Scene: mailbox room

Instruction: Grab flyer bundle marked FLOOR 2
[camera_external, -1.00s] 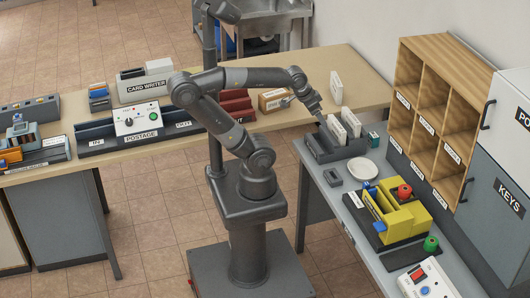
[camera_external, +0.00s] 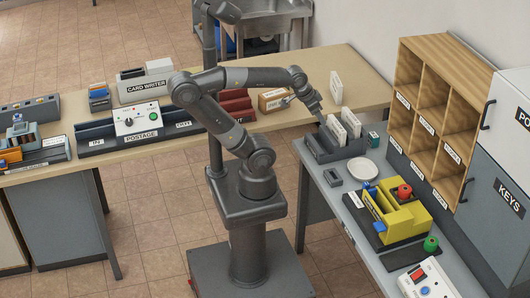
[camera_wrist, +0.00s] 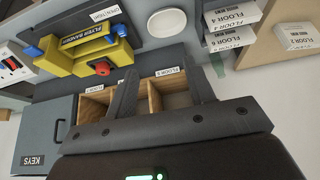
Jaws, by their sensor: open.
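White flyer bundles stand at the top right of the wrist view. One marked FLOOR 4 (camera_wrist: 232,17) and one marked FLOOR 6 (camera_wrist: 225,40) are side by side in a dark rack (camera_external: 322,150). A separate bundle (camera_wrist: 297,38) stands apart on the wooden table; its small label appears to read FLOOR 2. In the external view this lone bundle (camera_external: 336,88) is upright behind the rack. My gripper (camera_wrist: 164,68) is open and empty. In the external view my gripper (camera_external: 318,114) is above the rack's left end, in front of the lone bundle.
A yellow flyer bander (camera_external: 398,215) and a pale round dish (camera_external: 363,168) are on the grey counter. Wooden pigeonholes (camera_external: 434,110) and a KEYS cabinet (camera_external: 500,175) line the wall. A cardboard box (camera_external: 275,100) is left of the lone bundle. The wooden table's back right is clear.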

